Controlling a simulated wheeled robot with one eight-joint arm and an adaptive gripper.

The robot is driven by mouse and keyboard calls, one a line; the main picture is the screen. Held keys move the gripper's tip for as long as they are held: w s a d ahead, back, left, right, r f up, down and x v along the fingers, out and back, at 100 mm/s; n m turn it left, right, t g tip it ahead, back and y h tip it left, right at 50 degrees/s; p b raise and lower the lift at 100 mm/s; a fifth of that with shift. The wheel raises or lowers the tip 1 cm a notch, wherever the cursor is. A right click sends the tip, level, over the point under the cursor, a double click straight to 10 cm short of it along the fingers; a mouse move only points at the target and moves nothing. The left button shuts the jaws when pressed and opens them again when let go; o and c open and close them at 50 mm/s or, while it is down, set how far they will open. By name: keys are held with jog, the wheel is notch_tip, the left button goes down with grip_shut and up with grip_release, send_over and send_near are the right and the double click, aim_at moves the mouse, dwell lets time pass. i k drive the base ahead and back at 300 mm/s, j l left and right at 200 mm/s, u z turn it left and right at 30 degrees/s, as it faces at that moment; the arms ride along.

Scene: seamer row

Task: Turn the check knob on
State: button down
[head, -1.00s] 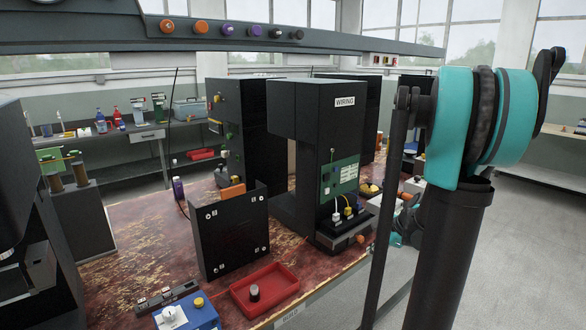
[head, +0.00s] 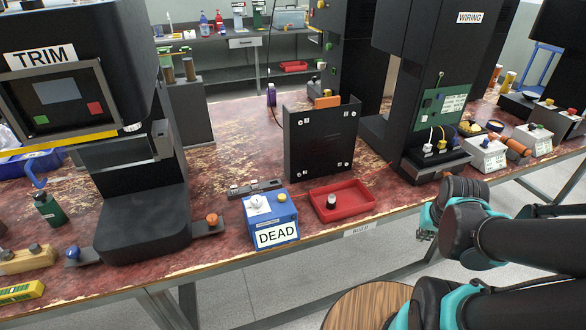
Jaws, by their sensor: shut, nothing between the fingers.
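A blue box (head: 271,217) stands near the front edge of the table, with a white label reading DEAD on its front. On its sloped top are a white knob (head: 258,203) at the left and a yellow button (head: 282,197) at the right. The small print by the knob is too fine to read. My gripper (head: 426,234) is at the end of my folded arm, right of the blue box and well apart from it, in front of the table edge. It is small and partly hidden by my wrist; it is shut and empty.
A red tray (head: 360,211) with a dark knob-like piece sits right of the blue box. A black panel (head: 312,150) stands behind. The TRIM machine (head: 140,215) is at the left, the WIRING machine (head: 395,130) at the right. A round wooden stool (head: 345,310) stands in front.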

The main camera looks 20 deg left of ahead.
aim_at(255, 200)
jog(key=j+u, duration=0.1)
jog(key=u, duration=0.7)
jog(key=j+u, duration=0.15)
jog(key=u, duration=0.25)
